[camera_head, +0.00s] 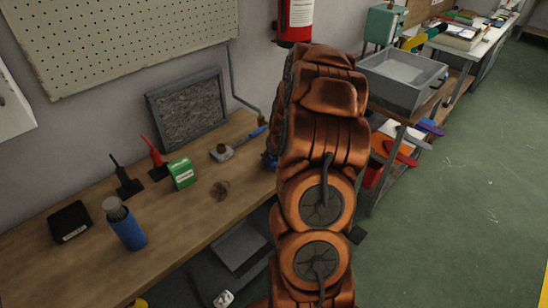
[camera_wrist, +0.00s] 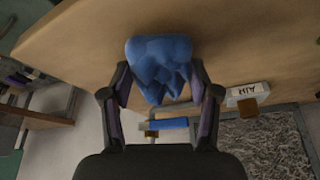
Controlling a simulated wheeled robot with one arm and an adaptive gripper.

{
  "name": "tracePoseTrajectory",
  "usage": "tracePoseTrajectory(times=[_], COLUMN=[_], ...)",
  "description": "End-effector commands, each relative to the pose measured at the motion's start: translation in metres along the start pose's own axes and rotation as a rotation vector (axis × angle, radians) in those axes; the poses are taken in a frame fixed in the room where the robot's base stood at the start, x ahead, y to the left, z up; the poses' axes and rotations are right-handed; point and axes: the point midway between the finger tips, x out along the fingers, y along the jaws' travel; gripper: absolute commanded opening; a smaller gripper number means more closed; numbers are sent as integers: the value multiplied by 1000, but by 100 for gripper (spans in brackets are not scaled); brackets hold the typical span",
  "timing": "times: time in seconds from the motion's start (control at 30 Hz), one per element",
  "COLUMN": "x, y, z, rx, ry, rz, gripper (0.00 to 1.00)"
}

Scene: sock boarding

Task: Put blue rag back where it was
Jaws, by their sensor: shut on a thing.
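The blue rag (camera_wrist: 158,62) is a crumpled cloth, seen in the wrist view between the two fingers of my gripper (camera_wrist: 160,74). My gripper is shut on it, and the rag bunches out past the fingertips. The wooden workbench (camera_wrist: 230,45) is behind the rag; I cannot tell whether the rag touches it. In the head view my copper-coloured arm hides the gripper and most of the rag. Only a small dark blue patch shows at the arm's left edge, over the workbench (camera_head: 190,230).
A grey bin (camera_head: 402,80) sits on a cart at right. Green floor (camera_head: 460,220) is open.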

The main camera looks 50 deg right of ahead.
Motion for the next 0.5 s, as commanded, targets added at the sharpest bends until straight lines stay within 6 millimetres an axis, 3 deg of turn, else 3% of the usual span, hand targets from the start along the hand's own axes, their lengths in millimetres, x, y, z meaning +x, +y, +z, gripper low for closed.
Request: tracePoseTrajectory(times=[0.47,0.5], x=[11,9], y=[0,0], z=[4,4], rx=[0,0], ry=[2,2], rz=[1,1], gripper=[28,65])
